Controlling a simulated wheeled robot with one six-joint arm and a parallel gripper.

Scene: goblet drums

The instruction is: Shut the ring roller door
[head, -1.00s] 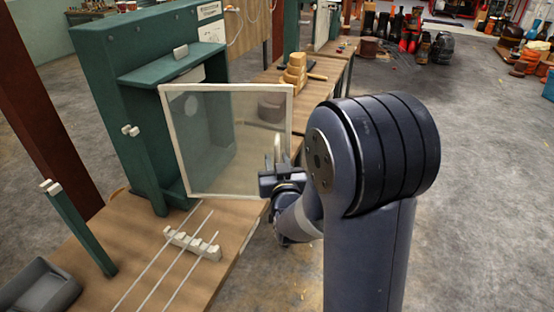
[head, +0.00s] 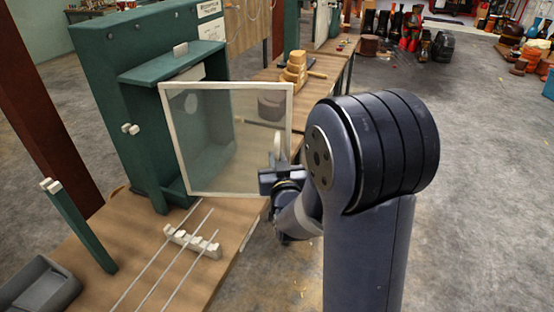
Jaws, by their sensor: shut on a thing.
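The door (head: 212,150) is a clear panel in a pale frame. It stands open, swung out from the green cabinet (head: 110,80) on the workbench. My gripper (head: 278,160) is at the door's right edge, at the lower half, and is shut on a pale piece there, which looks like the door's handle. The fingertips are small in this view and partly hidden by my own arm. The cabinet's inside shows dimly through the panel.
A pale rack with several thin rods (head: 192,242) lies on the bench before the cabinet. A grey tray (head: 40,288) and a green post (head: 80,225) stand at the left. Stacked wooden blocks (head: 295,70) sit farther back.

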